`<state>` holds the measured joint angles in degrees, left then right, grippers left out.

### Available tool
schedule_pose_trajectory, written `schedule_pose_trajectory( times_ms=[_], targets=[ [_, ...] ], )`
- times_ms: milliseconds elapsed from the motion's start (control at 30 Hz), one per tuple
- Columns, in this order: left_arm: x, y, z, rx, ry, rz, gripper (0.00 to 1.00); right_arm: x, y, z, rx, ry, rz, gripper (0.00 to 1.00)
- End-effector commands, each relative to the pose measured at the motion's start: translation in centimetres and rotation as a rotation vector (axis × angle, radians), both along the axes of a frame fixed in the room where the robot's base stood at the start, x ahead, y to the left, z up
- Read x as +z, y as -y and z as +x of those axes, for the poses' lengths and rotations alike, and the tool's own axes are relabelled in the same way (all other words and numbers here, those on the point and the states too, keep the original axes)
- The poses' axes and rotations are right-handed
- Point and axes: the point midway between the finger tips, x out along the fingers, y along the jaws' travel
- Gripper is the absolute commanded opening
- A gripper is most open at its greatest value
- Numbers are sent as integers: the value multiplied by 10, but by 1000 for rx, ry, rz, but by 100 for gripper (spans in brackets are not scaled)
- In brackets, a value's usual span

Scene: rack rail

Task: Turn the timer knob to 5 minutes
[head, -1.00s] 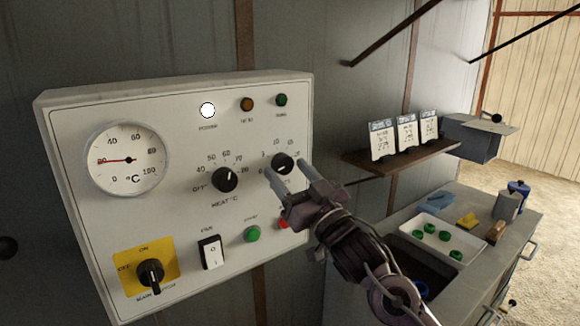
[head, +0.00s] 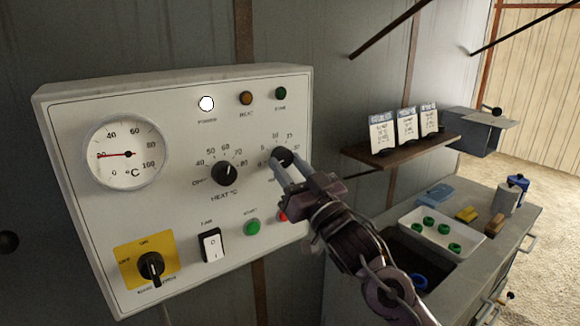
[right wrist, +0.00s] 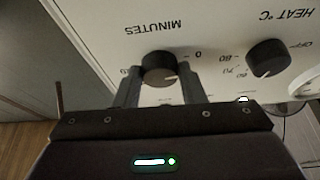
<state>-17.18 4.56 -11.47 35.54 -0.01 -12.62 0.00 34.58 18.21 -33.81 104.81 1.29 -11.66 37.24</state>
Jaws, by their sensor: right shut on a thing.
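The timer knob (head: 282,156) is a small black round knob at the right of the white control panel (head: 85,235). It also shows in the right wrist view (right wrist: 159,68), under the word MINUTES, with the view upside down. My right gripper (head: 285,160) has its two fingers on either side of the knob and is shut on it. In the right wrist view the fingers (right wrist: 160,80) flank the knob. The knob's pointer mark is too small to read surely. My left gripper is not in view.
The heat knob (head: 225,174) is left of the timer knob. The start button (head: 252,227) and a partly hidden red button (head: 282,216) sit below. A rocker switch (head: 211,245) and yellow-plated main switch (head: 150,266) are lower left. A shelf (head: 400,152) with cards is at right.

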Motion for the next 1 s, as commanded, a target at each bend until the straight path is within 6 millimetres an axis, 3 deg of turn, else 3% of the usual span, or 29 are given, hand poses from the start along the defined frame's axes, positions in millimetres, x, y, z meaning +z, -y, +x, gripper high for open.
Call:
schedule_pose_trajectory(
  times_ms=[1000],
  targets=[
    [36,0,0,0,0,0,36,3,-6,-4,0,-407,559,14]
  ],
)
